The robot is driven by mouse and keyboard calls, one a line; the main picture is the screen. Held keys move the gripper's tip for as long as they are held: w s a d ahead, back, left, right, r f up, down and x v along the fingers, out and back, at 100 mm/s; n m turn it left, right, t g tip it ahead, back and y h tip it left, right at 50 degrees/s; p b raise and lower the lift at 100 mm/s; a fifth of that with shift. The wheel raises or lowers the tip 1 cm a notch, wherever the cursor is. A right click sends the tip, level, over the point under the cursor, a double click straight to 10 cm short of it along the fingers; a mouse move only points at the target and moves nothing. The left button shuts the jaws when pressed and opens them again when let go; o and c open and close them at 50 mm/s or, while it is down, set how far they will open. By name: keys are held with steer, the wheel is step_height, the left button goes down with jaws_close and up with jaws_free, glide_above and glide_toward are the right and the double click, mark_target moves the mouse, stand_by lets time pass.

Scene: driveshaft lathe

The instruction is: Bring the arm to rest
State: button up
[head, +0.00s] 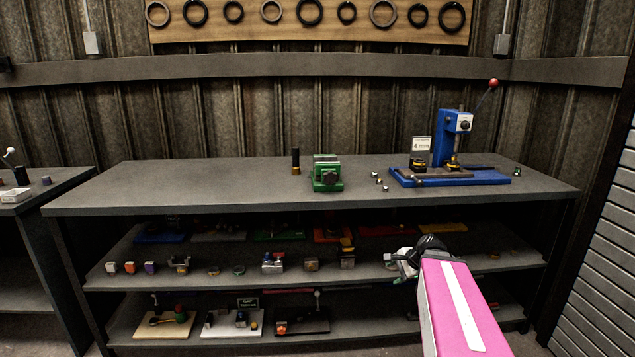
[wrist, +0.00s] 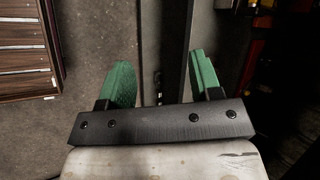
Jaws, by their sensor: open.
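My gripper (wrist: 160,82) shows in the wrist view with its two green fingers spread wide apart. Nothing is between them; they hang over dark floor and a dark vertical bar. In the head view my arm reaches in from the lower right, its pink link in front of the shelves. The end of the arm (head: 408,262) is in front of the middle shelf, below the bench top. The gripper's fingers are too small to make out there.
The grey bench (head: 230,190) bears a green vise (head: 326,173), a dark cylinder (head: 295,161), small metal parts (head: 380,182) and a blue press (head: 447,140). Shelves below hold several small items. A slatted brown object (wrist: 28,50) lies at left in the wrist view.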

steer(key=s+a+f+n+g+h, duration=0.5)
steer(key=s+a+f+n, duration=0.2)
steer(key=n, duration=0.6)
steer(key=shift+s+a+f, duration=0.35)
steer(key=shift+s+f, duration=0.5)
steer(key=shift+s, duration=0.3)
